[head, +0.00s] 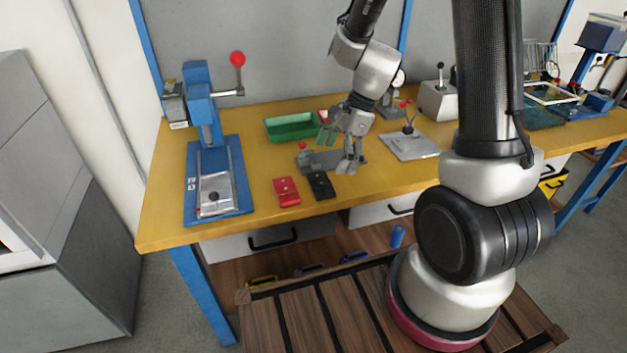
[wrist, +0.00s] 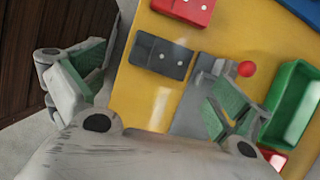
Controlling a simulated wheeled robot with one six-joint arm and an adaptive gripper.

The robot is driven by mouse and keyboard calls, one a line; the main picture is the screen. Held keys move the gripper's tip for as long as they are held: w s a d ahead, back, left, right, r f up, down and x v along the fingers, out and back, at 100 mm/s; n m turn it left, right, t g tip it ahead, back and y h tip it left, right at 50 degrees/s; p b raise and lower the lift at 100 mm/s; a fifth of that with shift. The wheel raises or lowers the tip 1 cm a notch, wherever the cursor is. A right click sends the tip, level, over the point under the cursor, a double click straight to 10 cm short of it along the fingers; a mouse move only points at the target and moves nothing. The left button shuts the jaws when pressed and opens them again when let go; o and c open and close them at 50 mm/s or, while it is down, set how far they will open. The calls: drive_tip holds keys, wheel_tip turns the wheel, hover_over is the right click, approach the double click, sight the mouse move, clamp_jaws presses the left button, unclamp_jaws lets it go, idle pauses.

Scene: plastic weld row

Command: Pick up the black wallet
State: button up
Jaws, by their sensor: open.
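The black wallet (head: 321,185) lies flat on the yellow workbench near its front edge. It is dark with two light snaps, and the wrist view shows it (wrist: 161,56) beyond and between my fingers. A red wallet (head: 286,191) lies just left of it in the head view and shows at the top of the wrist view (wrist: 186,9). My gripper (head: 338,150) is open and empty, above the bench and to the right of the black wallet in the head view. Its two green-padded fingers are spread wide in the wrist view (wrist: 150,98).
A green tray (head: 291,132) stands behind. A grey fixture with a red knob (head: 303,156) is close to the black wallet. A blue press (head: 212,175) stands at left, a grey plate (head: 412,148) at right. The yellow bench (head: 255,209) is bare in front of the wallets.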

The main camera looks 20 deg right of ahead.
sight(321, 182)
drive_tip(key=shift+a+f+m, duration=0.15)
drive_tip(key=shift+f+m, duration=0.25)
drive_tip(key=shift+f, duration=0.05)
drive_tip(key=x, duration=0.7)
drive_tip(key=shift+w, duration=0.2)
drive_tip(key=c, duration=0.8)
